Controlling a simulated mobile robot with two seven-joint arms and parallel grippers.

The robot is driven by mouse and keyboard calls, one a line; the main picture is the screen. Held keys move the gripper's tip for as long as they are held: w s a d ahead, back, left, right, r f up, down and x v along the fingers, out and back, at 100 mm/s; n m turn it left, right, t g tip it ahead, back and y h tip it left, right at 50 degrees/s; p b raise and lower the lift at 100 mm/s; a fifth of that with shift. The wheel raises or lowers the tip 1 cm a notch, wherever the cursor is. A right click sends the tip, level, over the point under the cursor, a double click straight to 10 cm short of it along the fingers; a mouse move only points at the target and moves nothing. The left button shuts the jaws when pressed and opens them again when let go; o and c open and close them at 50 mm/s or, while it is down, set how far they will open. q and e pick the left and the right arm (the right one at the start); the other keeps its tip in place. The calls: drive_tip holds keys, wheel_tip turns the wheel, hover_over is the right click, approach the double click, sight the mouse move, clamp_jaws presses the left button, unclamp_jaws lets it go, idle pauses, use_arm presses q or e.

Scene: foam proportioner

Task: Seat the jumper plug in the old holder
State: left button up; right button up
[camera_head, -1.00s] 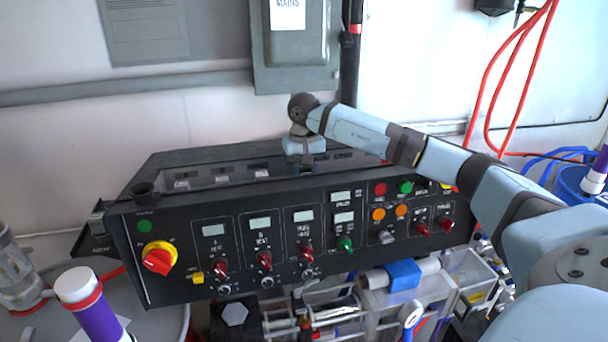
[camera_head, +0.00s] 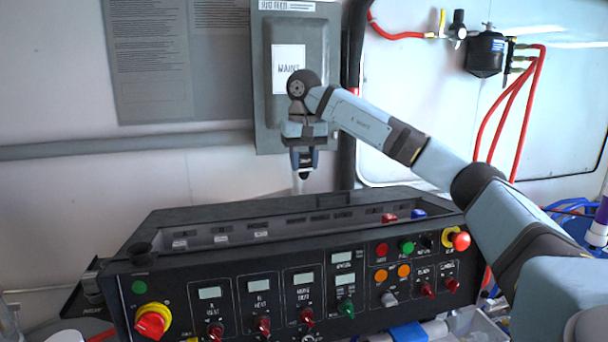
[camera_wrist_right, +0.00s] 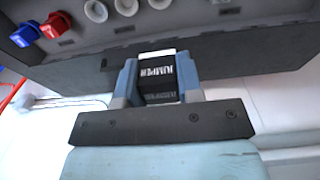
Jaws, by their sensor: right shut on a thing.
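My right gripper (camera_head: 303,163) hangs fingers-down above the back edge of the control console (camera_head: 160,270). In the right wrist view its two blue-grey fingers (camera_wrist_right: 160,82) are shut on the jumper plug (camera_wrist_right: 160,78), a black block with a white JUMPER label and a pale end. In the head view a pale, thin part (camera_head: 299,184) shows below the fingers, clear of the console. Several round white sockets (camera_wrist_right: 96,11) line the console recess in the wrist view. I cannot tell which one is the old holder. My left gripper is not in view.
A red plug (camera_head: 389,218) and a blue plug (camera_head: 418,213) sit at the right end of the recess. A grey electrical box (camera_head: 262,70) is on the wall behind my gripper. A dark vertical pipe (camera_head: 351,110) runs beside it.

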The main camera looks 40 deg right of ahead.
sight(304, 154)
drive_tip(key=shift+r+p, duration=0.3)
drive_tip(key=shift+r, duration=0.4)
wheel_tip(304, 154, up, 3)
drive_tip(key=p, duration=0.3)
drive_tip(key=shift+f, duration=0.1)
drive_tip(key=shift+r+p, duration=0.35)
drive_tip(key=shift+r, duration=0.6)
drive_tip(key=shift+f, duration=0.1)
